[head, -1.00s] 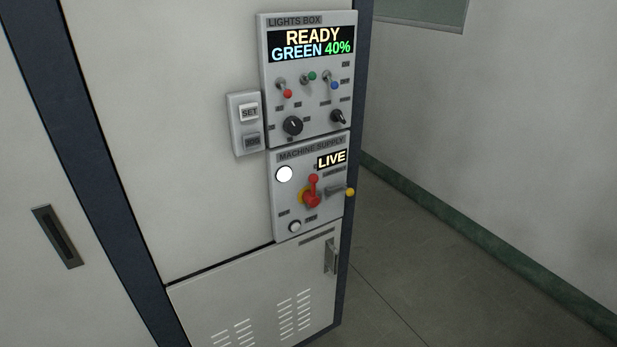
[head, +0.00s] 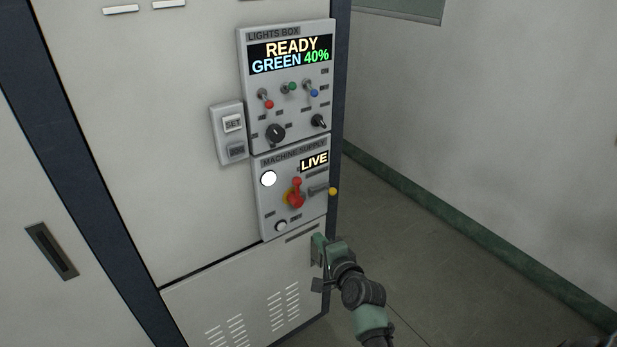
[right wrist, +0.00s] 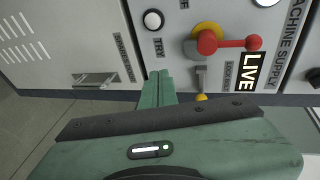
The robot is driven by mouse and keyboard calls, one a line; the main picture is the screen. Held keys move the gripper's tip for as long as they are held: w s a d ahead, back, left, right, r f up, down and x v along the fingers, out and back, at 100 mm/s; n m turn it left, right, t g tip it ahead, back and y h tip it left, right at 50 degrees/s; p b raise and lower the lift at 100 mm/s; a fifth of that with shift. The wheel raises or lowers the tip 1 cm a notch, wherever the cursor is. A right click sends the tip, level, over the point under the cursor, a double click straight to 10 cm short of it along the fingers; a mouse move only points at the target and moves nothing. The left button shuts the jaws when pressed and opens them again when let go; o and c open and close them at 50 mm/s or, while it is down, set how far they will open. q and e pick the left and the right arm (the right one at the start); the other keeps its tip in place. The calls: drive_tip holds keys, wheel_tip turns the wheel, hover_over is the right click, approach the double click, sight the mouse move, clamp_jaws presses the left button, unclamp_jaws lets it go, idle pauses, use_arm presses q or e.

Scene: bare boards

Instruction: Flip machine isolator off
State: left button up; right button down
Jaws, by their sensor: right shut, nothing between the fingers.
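The machine supply panel (head: 265,219) is on the cabinet front, with its display (head: 314,161) reading LIVE. Its isolator (head: 296,194) is a red handle on a yellow disc, pointing up. In the right wrist view, which is turned sideways, the isolator (right wrist: 208,42) points towards the LIVE display (right wrist: 251,71). My right gripper (head: 318,241) is below the panel, in front of the cabinet's lower handle. In its wrist view the green fingers (right wrist: 158,78) are shut and empty, apart from the isolator. My left gripper is not in view.
A lever with a yellow knob (head: 333,191) sticks out right of the isolator. A white TRY button (head: 281,226) is below left. The lights box (head: 290,110) with switches and knobs is above, and a SET button box (head: 231,135) stands left. Floor right of the cabinet is clear.

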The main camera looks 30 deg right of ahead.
drive_tip(key=d+r+m+t+h, duration=0.1)
drive_tip(key=d+r+m+t, duration=0.1)
drive_tip(key=r, duration=1)
drive_tip(key=shift+w+d+m+p, duration=0.15)
drive_tip(key=shift+d+m+p, duration=0.15)
drive_tip(key=shift+d+m, duration=0.5)
drive_tip(key=shift+w+r, duration=0.1)
drive_tip(key=w, duration=0.3)
drive_tip(key=w+p, duration=0.1)
drive_tip(key=w, duration=0.2)
drive_tip(key=w+d, duration=0.1)
drive_tip(key=w, duration=0.3)
drive_tip(key=shift+f, duration=0.2)
drive_tip(key=a+p, duration=0.1)
drive_tip(key=s+a+p, duration=0.1)
drive_tip(key=a, duration=0.1)
drive_tip(key=shift+a+r, duration=0.15)
drive_tip(key=shift+r, duration=0.05)
